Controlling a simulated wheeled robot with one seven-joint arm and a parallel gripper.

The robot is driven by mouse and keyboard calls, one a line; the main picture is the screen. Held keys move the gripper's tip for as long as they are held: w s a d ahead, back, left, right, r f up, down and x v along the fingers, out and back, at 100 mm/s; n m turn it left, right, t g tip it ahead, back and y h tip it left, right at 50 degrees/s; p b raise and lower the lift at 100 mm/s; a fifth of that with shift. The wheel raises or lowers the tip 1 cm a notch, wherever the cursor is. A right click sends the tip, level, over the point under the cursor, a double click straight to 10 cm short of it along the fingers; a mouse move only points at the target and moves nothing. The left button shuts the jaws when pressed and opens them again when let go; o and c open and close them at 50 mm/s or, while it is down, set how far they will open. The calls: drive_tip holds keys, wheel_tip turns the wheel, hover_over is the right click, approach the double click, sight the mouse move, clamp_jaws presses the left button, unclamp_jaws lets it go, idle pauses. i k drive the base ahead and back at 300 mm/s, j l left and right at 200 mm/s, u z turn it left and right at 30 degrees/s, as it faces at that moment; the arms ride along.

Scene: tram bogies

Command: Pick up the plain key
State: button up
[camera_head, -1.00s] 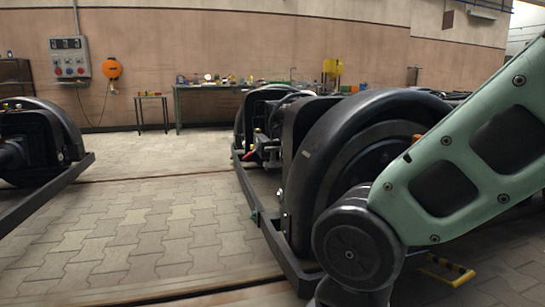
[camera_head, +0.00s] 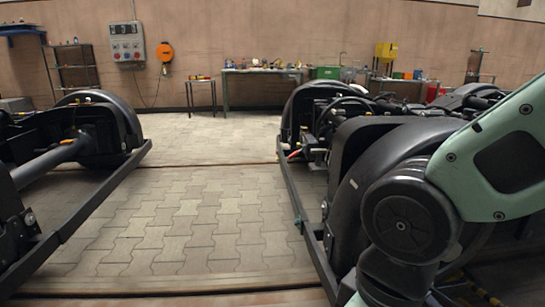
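I cannot make out a plain key in the head view. A long workbench (camera_head: 262,72) against the far wall bears many small items, too small to tell apart. A smaller table (camera_head: 201,82) stands to its left with a few small things on it. My arm fills the right edge of the view. My gripper is out of view.
Black tram bogies stand on the left (camera_head: 70,140) and right (camera_head: 375,150), with a paved aisle (camera_head: 200,215) clear between them. Rails cross the floor. A grey electrical panel (camera_head: 127,42), an orange reel (camera_head: 165,52) and a shelf (camera_head: 73,68) are at the wall.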

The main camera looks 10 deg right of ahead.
sight(318, 152)
drive_tip(key=i+j+u, duration=0.35)
drive_tip(key=i, duration=0.4)
drive_tip(key=i+u, duration=0.3)
drive_tip(key=i, duration=0.45)
drive_tip(key=i+z, duration=0.2)
drive_tip(key=i, duration=0.25)
drive_tip(key=i+j+z, duration=0.2)
drive_tip(key=i, duration=0.3)
drive_tip(key=i+j+z, duration=0.2)
drive_tip(key=i, duration=0.25)
drive_tip(key=i+j+z, duration=0.2)
drive_tip(key=i, duration=0.25)
drive_tip(key=i+j+z, duration=0.65)
drive_tip(key=i+j, duration=0.15)
drive_tip(key=j, duration=0.15)
